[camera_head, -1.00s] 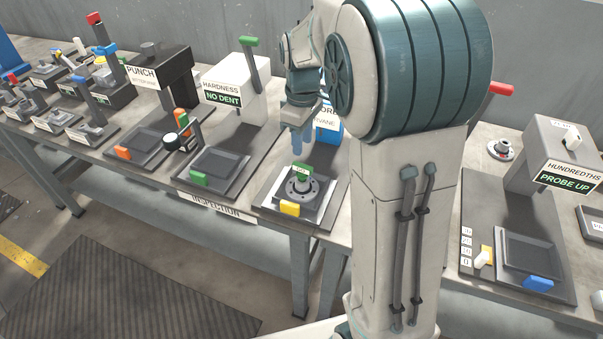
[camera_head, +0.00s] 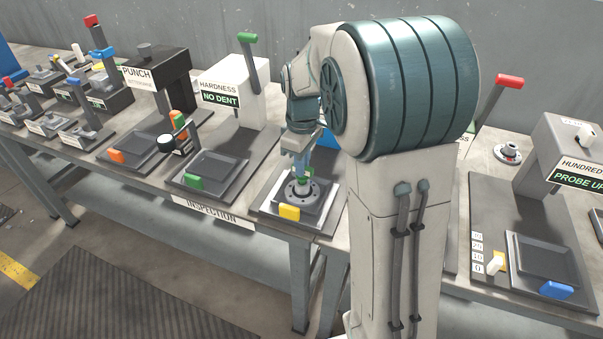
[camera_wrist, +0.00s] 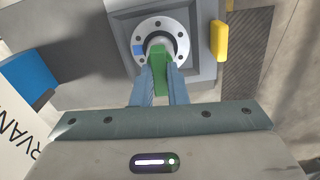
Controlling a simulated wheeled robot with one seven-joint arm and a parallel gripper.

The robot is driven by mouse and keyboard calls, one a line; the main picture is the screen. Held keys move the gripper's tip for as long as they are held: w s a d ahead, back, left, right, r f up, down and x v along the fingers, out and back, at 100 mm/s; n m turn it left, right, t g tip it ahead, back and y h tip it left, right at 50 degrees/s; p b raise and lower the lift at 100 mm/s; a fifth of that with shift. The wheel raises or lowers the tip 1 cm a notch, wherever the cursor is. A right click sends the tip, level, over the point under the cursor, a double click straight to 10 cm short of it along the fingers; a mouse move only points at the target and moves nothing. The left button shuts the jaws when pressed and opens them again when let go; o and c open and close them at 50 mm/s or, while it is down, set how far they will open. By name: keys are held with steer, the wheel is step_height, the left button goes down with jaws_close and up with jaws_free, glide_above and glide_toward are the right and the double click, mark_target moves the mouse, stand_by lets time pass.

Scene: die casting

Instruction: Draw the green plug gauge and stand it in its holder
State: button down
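The green plug gauge (camera_head: 304,174) stands upright in the bore of a grey flanged ring (camera_head: 299,190) on a square fixture with a yellow handle. In the wrist view the green grip (camera_wrist: 159,66) shows between my two blue-grey fingers, above the flange with its ring of holes (camera_wrist: 160,30). My gripper (camera_head: 297,163) points down with a fingertip on each side of the green grip; it also shows in the wrist view (camera_wrist: 160,75). Whether the fingers press on it or leave a small gap is not clear. I cannot make out an empty holder for the gauge.
A hardness tester (camera_head: 236,88) and a tray with a green handle (camera_head: 209,169) stand to the left. An orange-and-green item and a round dial (camera_head: 166,144) sit beyond that tray. A probe station (camera_head: 557,160) is at right.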

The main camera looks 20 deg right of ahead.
steer(key=shift+r+p, duration=0.6)
steer(key=shift+r, duration=0.15)
stand_by(0.5)
steer(key=shift+r+p, duration=0.8)
steer(key=shift+r, duration=0.2)
